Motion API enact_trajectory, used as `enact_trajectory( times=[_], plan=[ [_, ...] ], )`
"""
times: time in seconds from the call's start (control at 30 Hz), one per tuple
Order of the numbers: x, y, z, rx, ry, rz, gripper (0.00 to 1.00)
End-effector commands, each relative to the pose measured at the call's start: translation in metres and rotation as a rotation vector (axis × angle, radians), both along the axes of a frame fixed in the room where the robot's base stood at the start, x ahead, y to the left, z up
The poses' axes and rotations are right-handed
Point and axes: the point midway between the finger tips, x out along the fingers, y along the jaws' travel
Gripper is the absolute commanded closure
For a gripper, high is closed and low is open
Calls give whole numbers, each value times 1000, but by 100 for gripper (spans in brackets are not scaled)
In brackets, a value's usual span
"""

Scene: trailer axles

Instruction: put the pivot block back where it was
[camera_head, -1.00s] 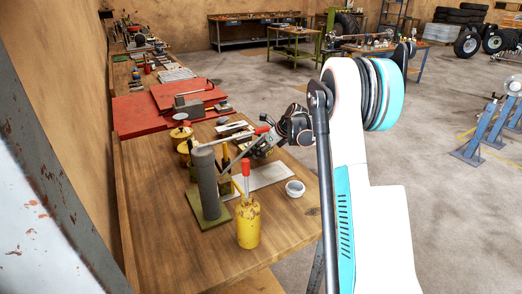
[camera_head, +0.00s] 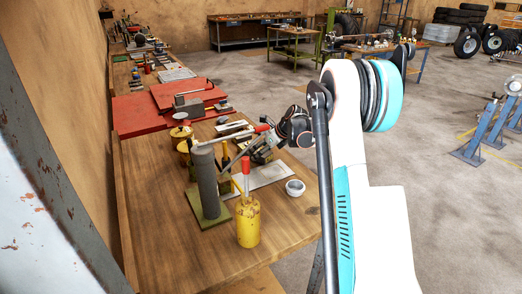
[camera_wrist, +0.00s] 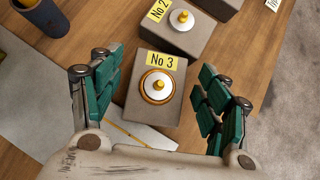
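A grey block labelled No 3 (camera_wrist: 152,107) stands on the wooden table, with a white disc, an orange ring and a brass knob on top. A similar grey block labelled No 2 (camera_wrist: 181,25) stands just beyond it. No label names the pivot block, so I cannot tell whether either one is it. My gripper (camera_wrist: 153,75) is open, its green-padded fingers apart on the left and right of block No 3. Gaps show between the fingers and the block. In the head view my gripper (camera_head: 262,150) is low over the table, partly hidden behind tools.
A yellow bottle with a red top (camera_head: 248,222) and a grey cylinder on a green base (camera_head: 207,182) stand near my gripper. A white cup (camera_head: 295,188) sits near the table's right edge. Red boards (camera_head: 150,115) lie farther back.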

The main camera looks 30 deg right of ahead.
Motion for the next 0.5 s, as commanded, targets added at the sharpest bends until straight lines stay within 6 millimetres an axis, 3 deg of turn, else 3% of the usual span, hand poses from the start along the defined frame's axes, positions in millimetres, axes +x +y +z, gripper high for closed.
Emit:
enact_trajectory(
  times=[0.23, 0.33, 0.5],
  plan=[
    [0, 0, 4, 0, 0, 0, 30],
    [0, 0, 15, 0, 0, 0, 30],
    [-18, -9, 39, 1, -1, -2, 30]
  ],
)
